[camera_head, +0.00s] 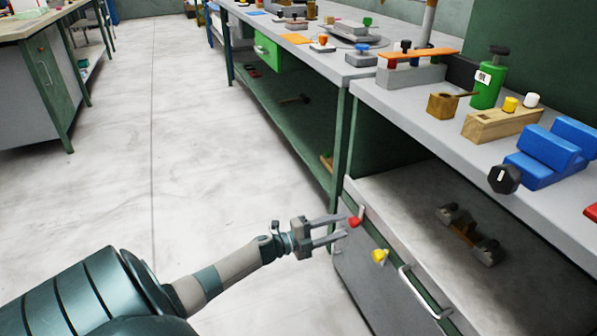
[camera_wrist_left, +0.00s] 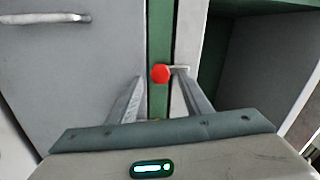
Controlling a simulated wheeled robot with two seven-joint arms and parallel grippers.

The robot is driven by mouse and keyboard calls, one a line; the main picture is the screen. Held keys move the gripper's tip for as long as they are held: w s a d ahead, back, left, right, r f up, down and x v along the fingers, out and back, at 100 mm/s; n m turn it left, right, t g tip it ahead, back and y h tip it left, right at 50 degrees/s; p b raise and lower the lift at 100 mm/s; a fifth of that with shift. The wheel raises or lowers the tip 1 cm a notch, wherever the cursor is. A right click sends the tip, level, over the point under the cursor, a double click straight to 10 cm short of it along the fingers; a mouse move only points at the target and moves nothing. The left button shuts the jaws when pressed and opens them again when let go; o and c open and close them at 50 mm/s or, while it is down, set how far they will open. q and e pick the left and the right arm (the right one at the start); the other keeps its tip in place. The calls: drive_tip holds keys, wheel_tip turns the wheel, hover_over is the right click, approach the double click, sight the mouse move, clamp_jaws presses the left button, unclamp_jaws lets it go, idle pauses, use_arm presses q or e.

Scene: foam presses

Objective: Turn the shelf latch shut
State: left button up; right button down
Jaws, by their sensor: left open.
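A small red knob (camera_head: 355,219) sits on the green frame strip at the near bench's left front corner. In the left wrist view the red knob (camera_wrist_left: 160,73) has a short pale bar at its right side. A yellow knob (camera_head: 379,256) sits lower right on the same front. I cannot tell for sure which knob is the shelf latch. My left gripper (camera_head: 342,226) is open, its fingertips close to the red knob. In the wrist view the knob appears between the fingers (camera_wrist_left: 158,82); I cannot tell whether they touch it. My right gripper is not in view.
A grey panel with a handle (camera_head: 425,292) lies below the open shelf (camera_head: 400,200), which holds a dark metal-ended part (camera_head: 467,235). The benchtop above carries a green bottle (camera_head: 489,80) and blue blocks (camera_head: 545,158). The floor (camera_head: 200,150) to the left is clear.

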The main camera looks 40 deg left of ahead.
use_arm(q)
drive_tip(key=p+v, duration=0.1)
drive_tip(key=v, duration=1.3)
drive_tip(key=shift+s, duration=0.2)
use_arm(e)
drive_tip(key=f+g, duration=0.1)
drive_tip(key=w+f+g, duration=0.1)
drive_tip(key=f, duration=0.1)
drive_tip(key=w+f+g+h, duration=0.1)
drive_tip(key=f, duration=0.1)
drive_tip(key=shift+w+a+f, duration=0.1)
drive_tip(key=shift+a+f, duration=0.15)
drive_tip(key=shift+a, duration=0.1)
